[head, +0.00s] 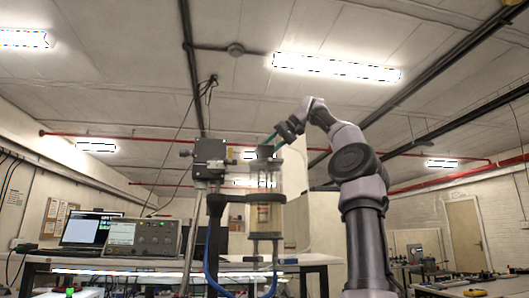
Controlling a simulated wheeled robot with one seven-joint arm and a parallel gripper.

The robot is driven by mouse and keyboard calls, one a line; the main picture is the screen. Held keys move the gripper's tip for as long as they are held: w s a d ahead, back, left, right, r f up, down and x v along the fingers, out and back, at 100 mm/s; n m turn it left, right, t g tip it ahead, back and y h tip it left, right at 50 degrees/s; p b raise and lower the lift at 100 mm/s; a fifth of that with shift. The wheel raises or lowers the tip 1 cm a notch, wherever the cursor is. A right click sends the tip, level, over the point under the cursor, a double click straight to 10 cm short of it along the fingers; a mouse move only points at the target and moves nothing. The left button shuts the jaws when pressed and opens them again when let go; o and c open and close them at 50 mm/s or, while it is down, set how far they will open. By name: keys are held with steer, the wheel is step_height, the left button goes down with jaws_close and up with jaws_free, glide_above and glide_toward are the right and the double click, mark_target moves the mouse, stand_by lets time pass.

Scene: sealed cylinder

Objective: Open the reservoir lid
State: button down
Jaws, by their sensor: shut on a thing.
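The reservoir is a clear upright cylinder (265,212) with pale contents, clamped to a stand at the middle of the head view. My gripper (269,143) reaches in from the upper right, pointing down and left, and is shut at the lid's top. A thin teal strip shows by the fingers. The fingertips are small here, and the exact contact is hard to see. I cannot tell whether the lid is still seated or raised.
A dark box-shaped unit (210,151) stands on the post just left of the cylinder. A blue hose (212,284) loops below. An instrument with a screen (142,237) and a laptop (88,229) sit on the bench at left. A pale column stands behind, right of the cylinder.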

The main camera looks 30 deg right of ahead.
steer(key=shift+w+f, duration=0.1)
stand_by(0.5)
steer(key=c, duration=0.6)
jaws_free()
steer(key=shift+d, duration=0.1)
